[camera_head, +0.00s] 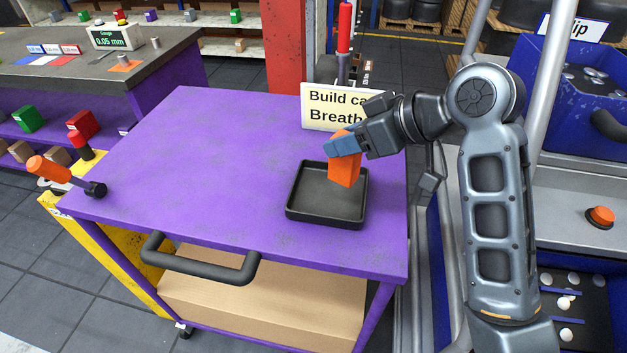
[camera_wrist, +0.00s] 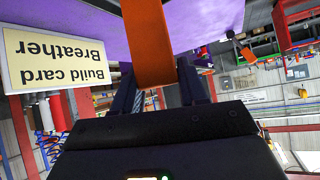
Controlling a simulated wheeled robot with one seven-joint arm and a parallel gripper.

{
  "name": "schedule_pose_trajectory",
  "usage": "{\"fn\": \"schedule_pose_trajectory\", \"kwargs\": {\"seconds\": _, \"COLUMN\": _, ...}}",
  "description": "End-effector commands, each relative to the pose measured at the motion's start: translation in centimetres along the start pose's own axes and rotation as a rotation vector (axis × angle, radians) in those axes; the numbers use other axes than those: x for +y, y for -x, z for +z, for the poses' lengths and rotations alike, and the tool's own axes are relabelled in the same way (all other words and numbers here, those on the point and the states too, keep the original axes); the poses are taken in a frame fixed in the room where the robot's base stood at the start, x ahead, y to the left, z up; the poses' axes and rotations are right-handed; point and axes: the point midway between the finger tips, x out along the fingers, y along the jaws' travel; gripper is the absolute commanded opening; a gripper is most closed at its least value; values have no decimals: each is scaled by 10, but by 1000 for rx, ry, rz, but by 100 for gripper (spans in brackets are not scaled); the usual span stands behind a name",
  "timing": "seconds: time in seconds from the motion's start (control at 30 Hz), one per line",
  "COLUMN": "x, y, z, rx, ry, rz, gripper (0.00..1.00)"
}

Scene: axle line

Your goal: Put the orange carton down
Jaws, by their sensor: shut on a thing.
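The orange carton (camera_head: 345,172) is held in my gripper (camera_head: 343,146), over the right part of the black tray (camera_head: 318,218) on the purple cart. My gripper is shut on the carton's upper end, and the carton hangs slightly tilted. In the wrist view the orange carton (camera_wrist: 148,45) stands between the two dark fingers (camera_wrist: 160,88). I cannot tell whether the carton's lower end touches the tray floor. The rest of the tray is empty.
The purple cart top (camera_head: 200,165) is clear to the left of the tray. A "Build card Breather" sign (camera_head: 333,107) stands behind the tray. An orange-handled tool (camera_head: 60,173) is at the cart's left edge. A grey bench (camera_head: 90,65) stands further left.

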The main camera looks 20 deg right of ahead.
Motion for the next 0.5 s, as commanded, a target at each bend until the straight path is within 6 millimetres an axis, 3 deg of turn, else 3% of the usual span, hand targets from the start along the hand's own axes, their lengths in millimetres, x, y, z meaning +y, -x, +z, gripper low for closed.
{"fn": "schedule_pose_trajectory", "kwargs": {"seconds": 0.03, "x": -6, "y": -16, "z": 5, "rx": 0, "ry": 4, "rz": -3, "gripper": 0}}
{"fn": "schedule_pose_trajectory", "kwargs": {"seconds": 0.2, "x": -20, "y": -47, "z": 2, "rx": 0, "ry": 3, "rz": -1, "gripper": 0}}
{"fn": "schedule_pose_trajectory", "kwargs": {"seconds": 0.5, "x": -28, "y": -64, "z": 2, "rx": 1, "ry": -1, "rz": 1, "gripper": 0}}
